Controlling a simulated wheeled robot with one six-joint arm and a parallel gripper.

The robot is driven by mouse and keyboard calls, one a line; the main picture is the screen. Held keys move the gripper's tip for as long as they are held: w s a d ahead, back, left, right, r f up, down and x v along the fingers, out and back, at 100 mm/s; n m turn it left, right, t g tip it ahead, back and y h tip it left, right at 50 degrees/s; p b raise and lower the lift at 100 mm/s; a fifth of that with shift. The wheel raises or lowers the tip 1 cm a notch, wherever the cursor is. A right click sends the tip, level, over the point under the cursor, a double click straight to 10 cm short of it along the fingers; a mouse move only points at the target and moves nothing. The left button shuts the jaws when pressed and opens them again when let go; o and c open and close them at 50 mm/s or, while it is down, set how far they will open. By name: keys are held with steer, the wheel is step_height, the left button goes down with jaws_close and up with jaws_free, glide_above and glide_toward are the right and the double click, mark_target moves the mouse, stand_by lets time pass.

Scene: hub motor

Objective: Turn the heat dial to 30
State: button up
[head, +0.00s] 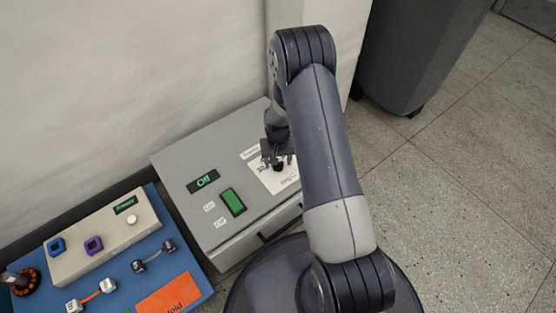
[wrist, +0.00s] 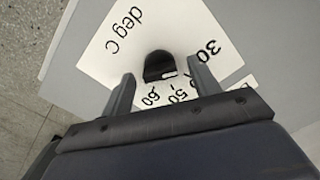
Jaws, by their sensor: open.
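The heat dial is a dark knob (wrist: 158,66) on a white scale card (wrist: 110,45) marked "deg C", with 30, 50 and 60 legible. The knob has a small pale mark at its lower right; the exact value it points to is unclear. My gripper (wrist: 163,85) is open, with one finger on each side of the knob in the wrist view; whether they touch it I cannot tell. In the head view my gripper (head: 277,158) is over the card (head: 262,174) on the grey box (head: 228,148), hiding part of the dial.
A blue board (head: 190,262) with a beige unit (head: 75,248) and small parts stands at lower left. A wall is behind; a dark bin (head: 415,50) stands at upper right.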

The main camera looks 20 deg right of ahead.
step_height(320, 180, up, 11)
steer(key=p, duration=0.3)
steer(key=shift+f+p, duration=0.15)
steer(key=shift+p, duration=0.25)
step_height(320, 180, down, 11)
steer(key=b, duration=0.4)
stand_by(0.4)
